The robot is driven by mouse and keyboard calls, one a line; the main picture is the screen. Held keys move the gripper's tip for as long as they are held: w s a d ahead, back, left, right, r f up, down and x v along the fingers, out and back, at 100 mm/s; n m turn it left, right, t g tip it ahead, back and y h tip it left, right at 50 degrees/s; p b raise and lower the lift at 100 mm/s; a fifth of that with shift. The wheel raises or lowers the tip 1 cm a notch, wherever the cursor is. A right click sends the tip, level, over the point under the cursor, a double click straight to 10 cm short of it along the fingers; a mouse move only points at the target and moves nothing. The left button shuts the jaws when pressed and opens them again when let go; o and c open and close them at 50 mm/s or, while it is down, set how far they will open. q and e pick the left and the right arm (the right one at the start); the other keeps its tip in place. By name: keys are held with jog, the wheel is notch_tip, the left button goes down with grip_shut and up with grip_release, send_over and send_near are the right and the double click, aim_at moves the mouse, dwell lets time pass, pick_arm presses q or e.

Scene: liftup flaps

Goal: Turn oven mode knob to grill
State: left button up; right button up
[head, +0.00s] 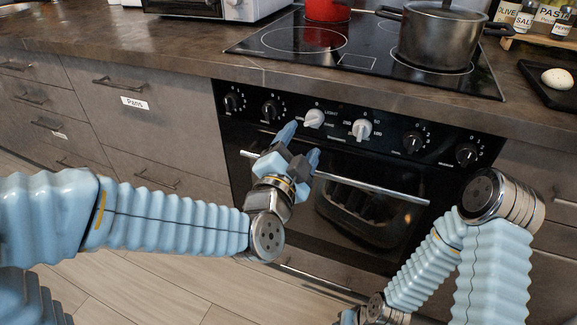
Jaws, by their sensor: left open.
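The black oven (375,170) has a control panel with two white knobs, a left white knob (314,118) and a right white knob (361,129), in the middle of a row of black knobs. The markings around the white knobs are too small to read surely. My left gripper (300,144) is open and empty, in front of the panel, just below and left of the left white knob. Its fingers point up toward the panel and appear apart from the knob. My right gripper (350,317) is low at the bottom edge, mostly cut off, so its jaws are unclear.
The oven's bar handle (370,190) runs below the knobs, close to my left gripper. Above is a cooktop (290,62) with a dark pot (437,38) and a red pot (326,9). A black tray (545,90) holds an egg-like item. Drawers (140,105) stand left.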

pick_arm(q)
jog(key=b+v, duration=0.5)
jog(key=v, duration=0.2)
jog(key=shift+s, duration=0.25)
jog(key=shift+w+f, duration=0.1)
jog(key=shift+f, duration=0.05)
jog(key=w+a+f+n+g+y+p, duration=0.1)
jog(key=w+f+n+g, duration=0.25)
jog(key=f, duration=0.85)
jog(key=w+a+f+n+g+p, duration=0.1)
jog(key=w+f+n+g+p, duration=0.2)
jog(key=f, duration=0.9)
jog(key=s+a+f+n+g, duration=0.2)
jog(key=s+f, duration=0.3)
jog(key=f, duration=0.3)
jog(key=s+a+f+n+g+p, duration=0.1)
jog(key=s+a+f+n+g, duration=0.1)
jog(key=s+f+g, duration=0.3)
jog(key=s+a+f+n+g, duration=0.2)
jog(key=s+f, duration=0.4)
jog(key=f, duration=0.4)
jog(key=shift+f+n+g, duration=0.35)
jog(key=shift+n+g, duration=0.4)
jog(key=shift+n, duration=0.5)
